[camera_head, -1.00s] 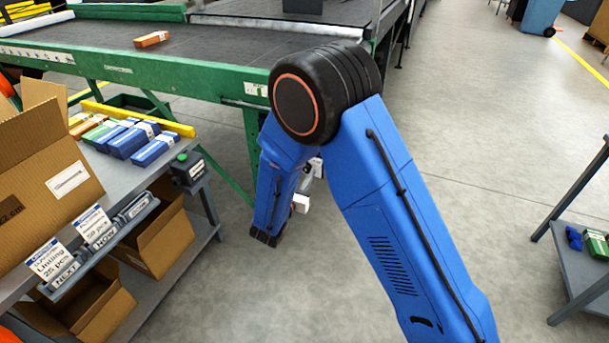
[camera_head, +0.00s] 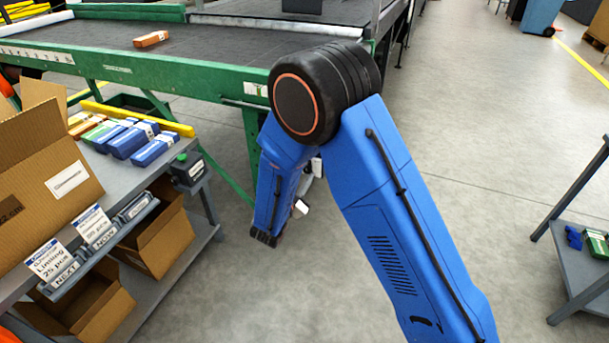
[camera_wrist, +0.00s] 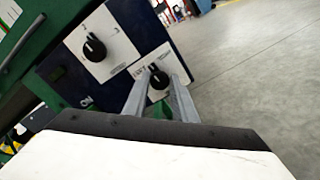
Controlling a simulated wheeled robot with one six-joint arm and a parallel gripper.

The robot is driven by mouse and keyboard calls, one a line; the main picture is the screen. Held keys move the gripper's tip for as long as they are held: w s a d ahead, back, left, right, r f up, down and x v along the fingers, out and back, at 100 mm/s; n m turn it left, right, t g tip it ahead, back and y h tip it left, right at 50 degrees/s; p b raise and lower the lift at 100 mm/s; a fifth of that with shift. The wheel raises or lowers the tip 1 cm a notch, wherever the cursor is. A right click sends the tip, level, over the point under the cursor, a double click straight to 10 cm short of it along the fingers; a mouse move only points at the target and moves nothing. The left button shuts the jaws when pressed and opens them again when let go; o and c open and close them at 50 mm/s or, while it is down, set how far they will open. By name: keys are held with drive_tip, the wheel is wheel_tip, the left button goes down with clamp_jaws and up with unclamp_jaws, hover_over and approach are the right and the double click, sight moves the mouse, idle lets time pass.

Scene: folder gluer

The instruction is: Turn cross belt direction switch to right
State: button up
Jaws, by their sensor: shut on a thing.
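In the wrist view, a dark blue control panel (camera_wrist: 62,82) shows two black rotary knobs on white label plates. My gripper (camera_wrist: 158,82) has its two grey fingers on either side of the lower right knob (camera_wrist: 159,79), shut on it. Part of a word shows on that knob's plate beside the left finger; I cannot tell which knob position it marks. The upper knob (camera_wrist: 94,48) stands clear of the fingers. In the head view my own arm hides the panel and the fingertips.
A green-framed conveyor (camera_head: 150,82) with an orange-brown box (camera_head: 151,39) on it stands behind. At left is a grey bench (camera_head: 190,150) with cartons and several small boxes. A small grey table (camera_head: 585,275) stands at right. The floor between is clear.

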drive_tip(key=m, duration=0.4)
drive_tip(key=shift+f+m, duration=0.1)
drive_tip(key=shift+m, duration=0.2)
drive_tip(key=shift+s+d+f+m, duration=0.1)
drive_tip(key=shift+m, duration=2.5)
drive_tip(key=o, duration=1)
drive_tip(key=v, duration=1.7)
drive_tip(key=shift+s, duration=0.15)
